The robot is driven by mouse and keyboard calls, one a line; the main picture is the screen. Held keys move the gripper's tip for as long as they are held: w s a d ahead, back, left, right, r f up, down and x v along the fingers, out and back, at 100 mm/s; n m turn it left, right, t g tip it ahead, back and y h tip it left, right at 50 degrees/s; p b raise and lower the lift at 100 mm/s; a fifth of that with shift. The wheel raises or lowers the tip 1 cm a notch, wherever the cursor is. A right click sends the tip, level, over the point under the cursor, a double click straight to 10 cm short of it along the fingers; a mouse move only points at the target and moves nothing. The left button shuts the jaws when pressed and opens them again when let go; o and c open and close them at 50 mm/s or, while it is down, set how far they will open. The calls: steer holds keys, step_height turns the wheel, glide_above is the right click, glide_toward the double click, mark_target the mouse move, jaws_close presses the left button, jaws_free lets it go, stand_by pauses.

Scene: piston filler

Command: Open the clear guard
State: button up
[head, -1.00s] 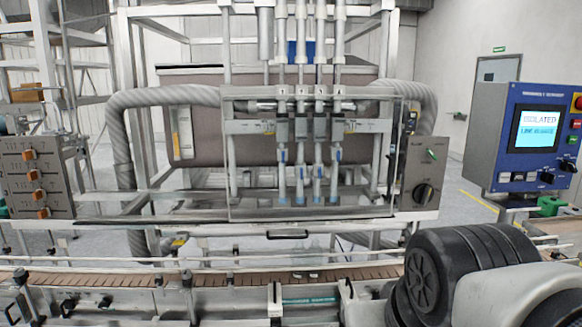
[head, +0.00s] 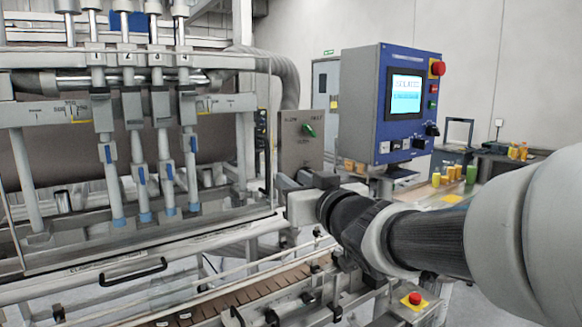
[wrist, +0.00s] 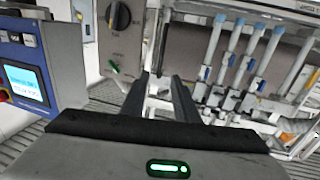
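The clear guard (head: 70,262) is a see-through panel in front of the filling nozzles. Its lower edge runs along the front of the machine in the head view, and a black bar handle (head: 118,271) sits there. The guard looks down over the nozzles, though its clear face is hard to make out. My gripper (head: 287,187) is to the right of the handle, in front of the grey switch box, and apart from the handle. In the wrist view my gripper's two dark fingers (wrist: 161,80) stand apart with nothing between them. The handle is not clearly seen there.
The grey switch box (head: 301,140) with a green knob is just behind my gripper. A blue control panel (head: 386,104) with a screen stands to the right. The conveyor (head: 255,292) and its rails run below the guard. A red stop button (head: 415,299) is at lower right.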

mark_target(268, 161)
steer(key=x, duration=1.7)
steer(key=shift+w+a+r, duration=0.1)
steer(key=shift+a+r, duration=0.1)
steer(key=shift+a, duration=0.05)
steer(key=shift+c, duration=0.3)
jaws_close()
